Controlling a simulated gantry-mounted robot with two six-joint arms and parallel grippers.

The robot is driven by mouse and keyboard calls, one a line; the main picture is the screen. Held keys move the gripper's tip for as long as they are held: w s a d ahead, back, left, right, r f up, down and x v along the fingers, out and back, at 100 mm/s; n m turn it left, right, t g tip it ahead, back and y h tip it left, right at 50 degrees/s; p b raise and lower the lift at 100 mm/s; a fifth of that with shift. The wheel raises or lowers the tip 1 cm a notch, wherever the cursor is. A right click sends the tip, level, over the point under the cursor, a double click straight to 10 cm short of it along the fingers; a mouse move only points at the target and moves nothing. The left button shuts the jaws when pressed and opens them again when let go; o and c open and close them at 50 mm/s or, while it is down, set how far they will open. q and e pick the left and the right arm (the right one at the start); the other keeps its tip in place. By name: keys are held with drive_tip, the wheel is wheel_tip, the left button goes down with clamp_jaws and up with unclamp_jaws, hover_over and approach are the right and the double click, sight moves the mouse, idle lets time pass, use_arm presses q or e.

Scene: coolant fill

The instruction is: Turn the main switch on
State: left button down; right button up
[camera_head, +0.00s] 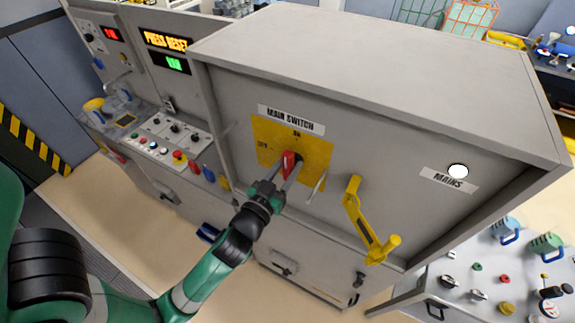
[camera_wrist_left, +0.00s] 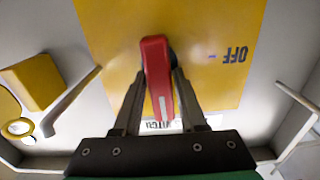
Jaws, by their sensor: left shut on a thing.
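The main switch is a red handle (camera_head: 288,163) on a yellow plate (camera_head: 318,150) under a "MAIN SWITCH" label (camera_head: 291,120). "ON" is printed at the top of the plate and "OFF" at its left. The handle (camera_wrist_left: 157,75) also shows in the left wrist view, which is upside down. Its white-marked end points towards the label side, roughly upright and away from "OFF" (camera_wrist_left: 235,55). My left gripper (camera_head: 281,172) is shut on the handle, one finger on each side. The fingers partly hide the handle. My right gripper is out of view.
A yellow crank handle (camera_head: 366,220) and a thin metal lever (camera_head: 317,188) stick out right of the switch. A white round lamp (camera_head: 458,170) sits by the "MAINS" label. A button panel (camera_head: 165,142) is at the left. The cabinet top (camera_head: 370,55) overhangs slightly.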

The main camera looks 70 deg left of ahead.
use_arm(q)
drive_tip(key=shift+f, duration=0.2)
drive_tip(key=c, duration=0.6)
unclamp_jaws()
drive_tip(key=shift+r, duration=0.1)
drive_tip(key=v, duration=0.1)
drive_tip(key=b+v, duration=0.1)
drive_tip(key=v, duration=0.1)
drive_tip(key=b+v, duration=0.1)
drive_tip(key=v, duration=0.1)
drive_tip(key=shift+w+f, duration=0.15)
drive_tip(key=shift+f, duration=0.15)
drive_tip(key=p, duration=0.2)
approach(287, 173)
drive_tip(key=shift+s+d+r, duration=0.15)
drive_tip(key=shift+s+r, duration=0.15)
drive_tip(key=shift+r, duration=0.1)
